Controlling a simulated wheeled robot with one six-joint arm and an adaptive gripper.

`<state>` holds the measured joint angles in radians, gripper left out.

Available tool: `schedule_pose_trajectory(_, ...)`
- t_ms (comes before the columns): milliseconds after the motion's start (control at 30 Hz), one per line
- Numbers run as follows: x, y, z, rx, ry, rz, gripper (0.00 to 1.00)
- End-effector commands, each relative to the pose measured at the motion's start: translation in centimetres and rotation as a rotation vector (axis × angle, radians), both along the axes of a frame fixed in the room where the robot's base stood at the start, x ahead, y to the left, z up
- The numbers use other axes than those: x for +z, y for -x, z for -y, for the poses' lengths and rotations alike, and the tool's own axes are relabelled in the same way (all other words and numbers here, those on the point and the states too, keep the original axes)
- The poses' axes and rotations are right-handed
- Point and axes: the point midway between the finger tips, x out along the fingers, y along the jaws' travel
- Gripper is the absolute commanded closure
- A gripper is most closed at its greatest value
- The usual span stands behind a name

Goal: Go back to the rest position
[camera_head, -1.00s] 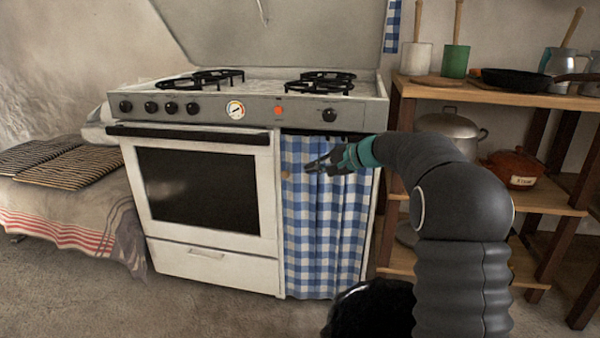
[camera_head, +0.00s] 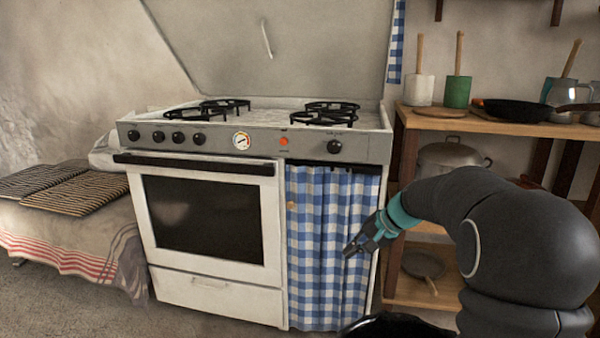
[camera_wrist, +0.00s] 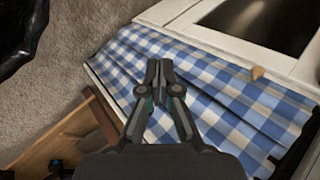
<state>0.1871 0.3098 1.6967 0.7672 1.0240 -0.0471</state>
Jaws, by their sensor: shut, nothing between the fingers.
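My gripper (camera_head: 350,250) is shut and empty. In the head view it hangs in front of the right side of the blue-and-white checked curtain (camera_head: 318,240), pointing left and down. In the wrist view the closed fingertips (camera_wrist: 160,68) show against the same curtain (camera_wrist: 215,85). I cannot tell how far the fingers are from the cloth. My dark arm comes in from the lower right and hides part of the shelf.
The white stove (camera_head: 210,298) with its oven door closed stands left of my gripper. A wooden shelf (camera_head: 480,125) with a black pan (camera_head: 520,109), a pot (camera_head: 450,155) and mugs stands close on the right. Open floor (camera_head: 100,310) lies at the lower left.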

Motion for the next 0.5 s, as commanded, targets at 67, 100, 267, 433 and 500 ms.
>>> schedule_pose_trajectory(67, 0.3, 2.9, 0.1, 0.026, 0.068, -0.015, 1.00)
schedule_pose_trajectory(100, 0.4, 4.4, 0.3, 0.040, 0.105, -0.021, 1.00)
schedule_pose_trajectory(267, 1.1, 10.9, 1.0, 0.105, 0.260, -0.033, 1.00)
schedule_pose_trajectory(433, 2.3, 17.5, 1.8, 0.175, 0.410, -0.021, 1.00)
schedule_pose_trajectory(500, 2.8, 20.0, 2.1, 0.202, 0.466, -0.010, 1.00)
